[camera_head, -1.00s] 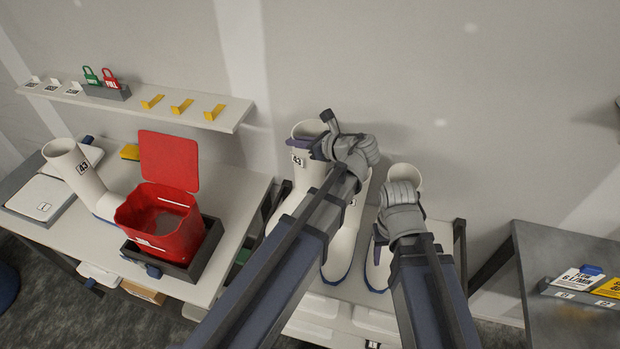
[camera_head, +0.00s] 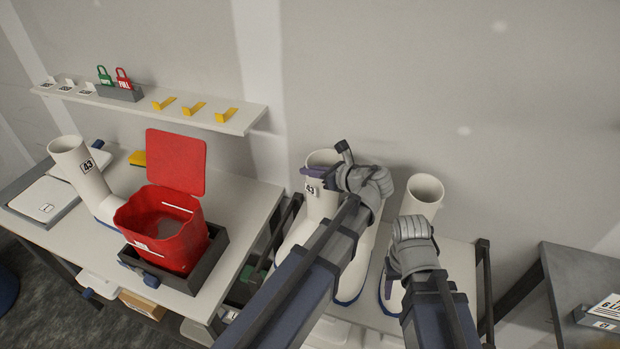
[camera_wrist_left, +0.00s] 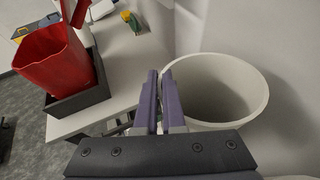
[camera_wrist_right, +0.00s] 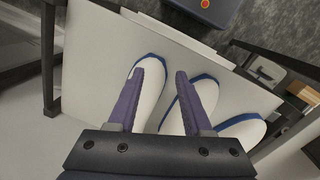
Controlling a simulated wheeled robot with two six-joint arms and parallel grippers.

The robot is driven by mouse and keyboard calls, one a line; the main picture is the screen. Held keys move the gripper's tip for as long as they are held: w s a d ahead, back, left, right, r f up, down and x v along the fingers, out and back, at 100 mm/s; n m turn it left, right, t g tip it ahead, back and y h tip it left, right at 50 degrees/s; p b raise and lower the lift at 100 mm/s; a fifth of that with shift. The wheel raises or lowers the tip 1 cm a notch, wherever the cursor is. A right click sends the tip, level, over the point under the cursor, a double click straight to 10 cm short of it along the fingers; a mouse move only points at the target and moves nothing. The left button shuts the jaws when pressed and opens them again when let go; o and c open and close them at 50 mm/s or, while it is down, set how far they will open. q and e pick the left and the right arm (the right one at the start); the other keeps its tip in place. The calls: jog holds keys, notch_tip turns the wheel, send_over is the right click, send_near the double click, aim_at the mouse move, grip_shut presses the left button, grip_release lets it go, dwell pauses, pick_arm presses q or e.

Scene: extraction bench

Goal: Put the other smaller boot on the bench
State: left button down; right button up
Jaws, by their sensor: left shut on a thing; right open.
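A white boot labelled 43 (camera_head: 320,205) stands upright on a low white bench (camera_head: 458,262) against the wall. My left gripper (camera_head: 312,173) is shut on its rim, which also shows in the left wrist view (camera_wrist_left: 225,85). Another white boot (camera_head: 424,192) stands at the right of the bench, and one more (camera_head: 357,270) is partly hidden behind my left arm. My right gripper (camera_head: 390,285) is open low beside the right boot; its wrist view shows blue-edged boot toes (camera_wrist_right: 152,85) between and beyond the fingers. A boot labelled 43 (camera_head: 84,175) leans on the left table.
The left table (camera_head: 110,238) holds a red lidded bin (camera_head: 165,245) in a dark tray (camera_head: 215,245). A wall shelf (camera_head: 240,120) has padlocks and yellow hooks. A grey table (camera_head: 570,265) stands at the right.

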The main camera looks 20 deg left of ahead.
pick_arm(q)
jog(key=shift+f, duration=0.1)
jog(key=shift+f, duration=0.2)
jog(key=c, duration=1)
grip_release()
jog(key=shift+r, duration=0.1)
